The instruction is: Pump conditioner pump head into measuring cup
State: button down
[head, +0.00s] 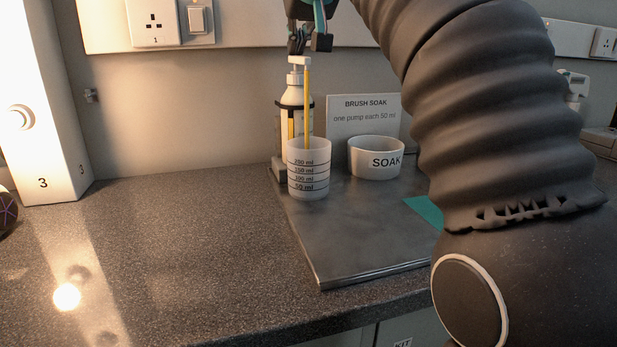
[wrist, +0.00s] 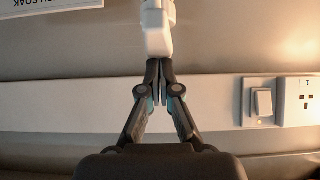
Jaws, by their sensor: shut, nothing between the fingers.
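The conditioner bottle (head: 293,96) stands upright at the back of the grey tray, with its white pump head (head: 299,61) on top. The pump head also shows in the wrist view (wrist: 157,35), just beyond my fingertips. My gripper (head: 310,46) is shut and empty, directly above the pump head; I cannot tell whether it touches. A thin yellow line, seemingly a stream, runs from the nozzle down toward the measuring cup (head: 308,172). The cup is whitish with 50 to 200 ml marks and stands in front of the bottle. Its fill level cannot be told.
A white SOAK bowl (head: 373,166) and a BRUSH SOAK card (head: 345,116) reading "one pump each 50 ml" stand right of the cup. The tray (head: 340,255) is bare in front. A white post marked 3 (head: 45,130) stands at left. My arm hides the right side.

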jog(key=shift+f+b, duration=0.4)
jog(key=shift+f, duration=0.25)
jog(key=shift+r, duration=0.1)
jog(key=shift+r+p, duration=1.55)
jog(key=shift+p, duration=0.35)
jog(key=shift+f, duration=0.15)
jog(key=shift+f+b, duration=1.25)
jog(key=shift+f, duration=0.15)
jog(key=shift+r, duration=0.1)
jog(key=shift+r+p, duration=1.45)
jog(key=shift+p, duration=0.15)
